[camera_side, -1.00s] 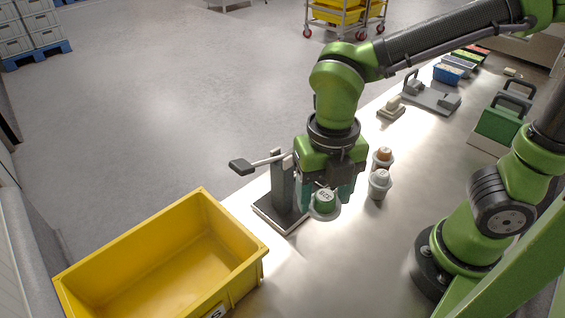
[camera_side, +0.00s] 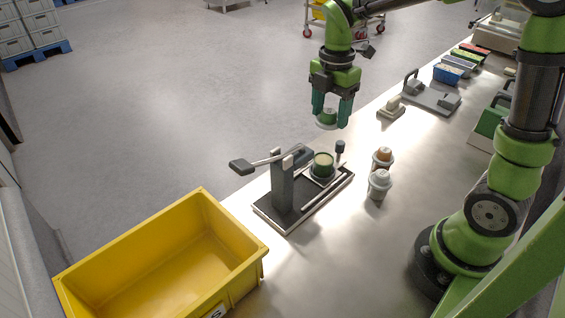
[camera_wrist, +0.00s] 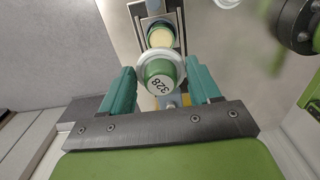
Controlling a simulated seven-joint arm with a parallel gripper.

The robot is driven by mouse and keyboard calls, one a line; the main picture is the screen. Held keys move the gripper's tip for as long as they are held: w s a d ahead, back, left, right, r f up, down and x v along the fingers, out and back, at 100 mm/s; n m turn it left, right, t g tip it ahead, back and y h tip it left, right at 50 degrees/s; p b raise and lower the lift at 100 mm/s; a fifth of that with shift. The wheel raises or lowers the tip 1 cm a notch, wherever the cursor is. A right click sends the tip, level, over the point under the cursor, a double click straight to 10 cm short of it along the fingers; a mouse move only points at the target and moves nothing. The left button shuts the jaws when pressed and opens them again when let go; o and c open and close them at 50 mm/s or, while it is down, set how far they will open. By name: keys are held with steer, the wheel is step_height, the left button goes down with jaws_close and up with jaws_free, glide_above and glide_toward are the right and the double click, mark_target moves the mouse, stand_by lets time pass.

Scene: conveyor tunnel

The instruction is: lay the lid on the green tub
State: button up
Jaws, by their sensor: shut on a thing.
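My gripper (camera_side: 331,110) is shut on the lid (camera_side: 327,120), a pale disc with a green knob. In the wrist view the lid (camera_wrist: 161,72) sits between the two teal fingers, its green knob marked 328. The green tub (camera_side: 322,168) stands open in the holder of a lever press, with pale yellow contents showing. In the side view the lid hangs well above the tub and apart from it. In the wrist view the tub (camera_wrist: 160,38) shows just beyond the lid, its near side partly hidden by it.
The dark press (camera_side: 284,187) has a lever sticking out left. Right of it stand two small pale pots, one with a brown top (camera_side: 383,157), one with a white top (camera_side: 379,183). A yellow bin (camera_side: 190,250) is at front left. More tools and boxes line the table's far end.

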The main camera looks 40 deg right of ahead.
mark_target(329, 122)
step_height(329, 122, down, 4)
steer(key=shift+f, duration=0.1)
steer(key=shift+a+f, duration=0.1)
steer(key=shift+f, duration=2.75)
steer(key=shift+f, duration=0.2)
steer(key=o, duration=1.2)
steer(key=shift+o, duration=0.2)
steer(key=shift+r, duration=3.55)
